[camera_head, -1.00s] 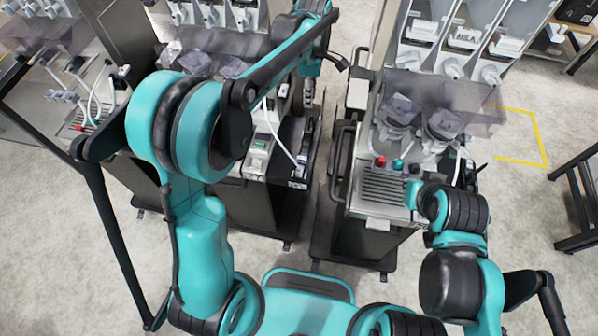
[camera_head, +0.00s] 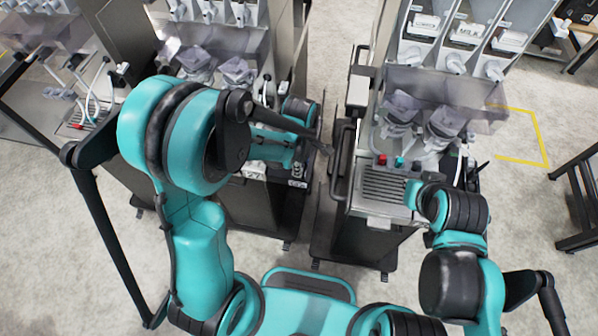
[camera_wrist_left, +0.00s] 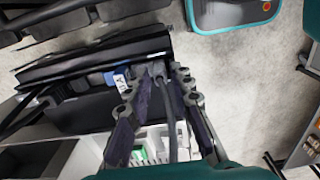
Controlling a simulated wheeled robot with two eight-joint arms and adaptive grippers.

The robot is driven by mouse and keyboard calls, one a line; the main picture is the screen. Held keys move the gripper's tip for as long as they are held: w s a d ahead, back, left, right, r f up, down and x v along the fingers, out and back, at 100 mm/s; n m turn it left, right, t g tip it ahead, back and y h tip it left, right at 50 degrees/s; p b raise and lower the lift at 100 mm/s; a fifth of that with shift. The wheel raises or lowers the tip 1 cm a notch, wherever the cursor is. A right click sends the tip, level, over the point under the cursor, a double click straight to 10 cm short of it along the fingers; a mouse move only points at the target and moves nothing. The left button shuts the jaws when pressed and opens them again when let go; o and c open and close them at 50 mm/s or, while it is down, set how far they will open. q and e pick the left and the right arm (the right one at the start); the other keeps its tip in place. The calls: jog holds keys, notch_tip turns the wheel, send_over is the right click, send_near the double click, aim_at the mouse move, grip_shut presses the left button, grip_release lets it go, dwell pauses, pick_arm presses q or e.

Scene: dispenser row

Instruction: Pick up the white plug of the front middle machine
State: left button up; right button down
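The front middle machine (camera_head: 240,205) stands left of centre in the head view, its lower front partly covered by my left arm. In the left wrist view my left gripper (camera_wrist_left: 155,85) points down with its two dark fingers apart. A greyish plug (camera_wrist_left: 158,69) with a cable (camera_wrist_left: 171,130) shows between the fingers, the cable running back toward the palm. The fingers do not visibly pinch it; whether one touches it I cannot tell. In the head view the plug and fingertips are hidden or too small to make out. My right arm reaches the right machine; its gripper does not show.
The right machine (camera_head: 385,190), with a drip grate and red and teal knobs, stands close beside the middle one with a narrow gap. A black ledge (camera_wrist_left: 95,60) and a blue part (camera_wrist_left: 115,77) lie beside the plug. Open floor (camera_head: 540,100) is at the right.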

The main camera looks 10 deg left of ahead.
pick_arm(q)
jog(key=shift+f, duration=0.45)
grip_shut()
jog(key=shift+r, duration=0.2)
notch_tip(320, 180, up, 4)
jog(key=shift+d+r+p, duration=0.15)
jog(key=shift+r+p, duration=0.05)
jog(key=shift+p, duration=0.5)
jog(key=s+d+r, duration=0.2)
jog(key=d+r, duration=0.1)
jog(key=d, duration=0.2)
jog(key=s+d+r+p, duration=0.1)
jog(key=d+r, duration=0.2)
jog(key=d, duration=0.2)
jog(key=shift+s+d+r, duration=0.2)
jog(key=shift+s+d, duration=0.15)
jog(key=shift+d, duration=0.05)
jog(key=shift+r+p, duration=1.05)
notch_tip(320, 180, up, 3)
jog(key=shift+f+p, duration=0.1)
jog(key=shift+p, duration=0.9)
